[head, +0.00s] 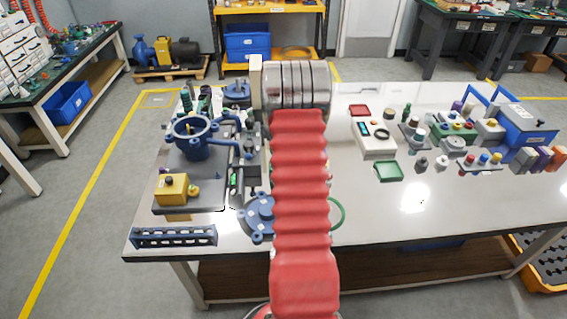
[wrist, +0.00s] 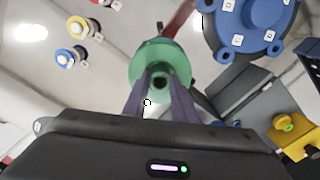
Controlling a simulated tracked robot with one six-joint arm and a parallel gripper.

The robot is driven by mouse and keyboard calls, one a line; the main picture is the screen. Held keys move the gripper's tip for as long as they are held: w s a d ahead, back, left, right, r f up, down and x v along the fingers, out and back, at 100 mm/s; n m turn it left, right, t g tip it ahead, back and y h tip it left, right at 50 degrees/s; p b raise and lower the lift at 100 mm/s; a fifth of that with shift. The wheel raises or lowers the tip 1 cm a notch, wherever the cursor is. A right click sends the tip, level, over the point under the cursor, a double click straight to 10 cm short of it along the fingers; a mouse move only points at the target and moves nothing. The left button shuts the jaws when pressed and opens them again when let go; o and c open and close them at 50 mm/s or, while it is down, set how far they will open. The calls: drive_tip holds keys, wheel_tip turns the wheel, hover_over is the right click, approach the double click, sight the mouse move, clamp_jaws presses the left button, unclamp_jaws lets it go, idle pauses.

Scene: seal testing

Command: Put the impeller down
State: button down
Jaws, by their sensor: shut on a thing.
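The impeller (wrist: 174,58) is a green round part with a dark hole at its centre, seen in the wrist view. My gripper (wrist: 163,82) is shut on it, with a finger on each side of the hub. It appears held above the pale table top (head: 400,225); the gap below it cannot be judged.
A blue lobed cover (wrist: 245,22) lies to the impeller's right in the wrist view. A yellow button box (wrist: 290,136) is lower right. A blue pump housing (head: 193,145) and a blue rack (head: 173,238) stand left in the head view. The table's front right is clear.

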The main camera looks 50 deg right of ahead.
drive_tip(key=shift+f, duration=1.55)
drive_tip(key=c, duration=1.4)
unclamp_jaws()
drive_tip(key=shift+f, duration=0.1)
drive_tip(key=shift+c, duration=0.2)
wheel_tip(320, 180, up, 12)
